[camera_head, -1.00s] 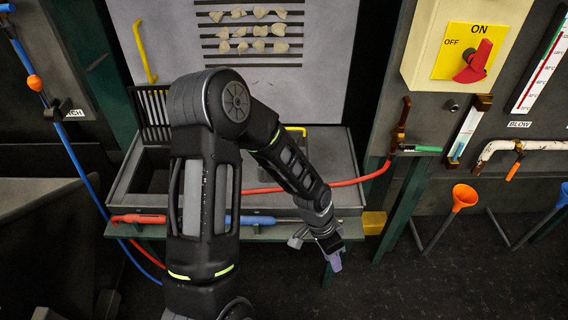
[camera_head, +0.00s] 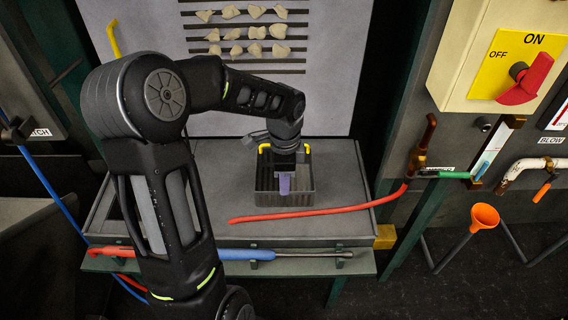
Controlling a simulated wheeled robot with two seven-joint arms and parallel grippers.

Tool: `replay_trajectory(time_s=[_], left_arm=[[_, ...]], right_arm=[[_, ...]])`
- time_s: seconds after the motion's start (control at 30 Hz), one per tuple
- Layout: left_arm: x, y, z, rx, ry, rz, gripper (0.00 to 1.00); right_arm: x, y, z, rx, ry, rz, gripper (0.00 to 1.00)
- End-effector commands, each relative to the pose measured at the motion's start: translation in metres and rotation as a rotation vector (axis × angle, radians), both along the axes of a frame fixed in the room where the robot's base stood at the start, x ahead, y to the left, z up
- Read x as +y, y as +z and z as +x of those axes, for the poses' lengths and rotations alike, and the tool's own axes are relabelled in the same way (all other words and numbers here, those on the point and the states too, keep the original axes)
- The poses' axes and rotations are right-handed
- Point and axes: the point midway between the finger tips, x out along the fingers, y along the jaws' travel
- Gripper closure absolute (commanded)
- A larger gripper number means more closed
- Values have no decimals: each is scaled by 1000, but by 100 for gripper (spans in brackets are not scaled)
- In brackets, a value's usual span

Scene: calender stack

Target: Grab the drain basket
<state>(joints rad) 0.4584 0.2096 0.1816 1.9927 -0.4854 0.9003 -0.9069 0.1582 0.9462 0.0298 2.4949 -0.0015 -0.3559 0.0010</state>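The drain basket (camera_head: 268,198) is a dark metal bin with yellow handles at its left and right upper edges. It sits in the grey basin in the middle of the camera_head view. My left gripper (camera_head: 284,182) points down over the basket, with a purple part at its lower end that overlaps the basket's inside. The gripper hides part of the basket's back. I cannot tell whether its fingers are apart or whether it touches the basket. My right gripper is not in view.
A red bar (camera_head: 305,214) lies across the basin in front of the basket. A blue-handled metal rod (camera_head: 310,253) lies along the front ledge. A switch panel (camera_head: 485,50) and an orange funnel (camera_head: 484,216) are at the right. A pale board with stones (camera_head: 345,60) stands behind.

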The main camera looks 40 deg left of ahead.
Motion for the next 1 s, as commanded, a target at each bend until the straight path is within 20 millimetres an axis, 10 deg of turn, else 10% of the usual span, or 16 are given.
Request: replay_trajectory(time_s=[1.0], left_arm=[[-1,-29,0,2,2,-1,72]], right_arm=[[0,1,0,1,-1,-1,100]])
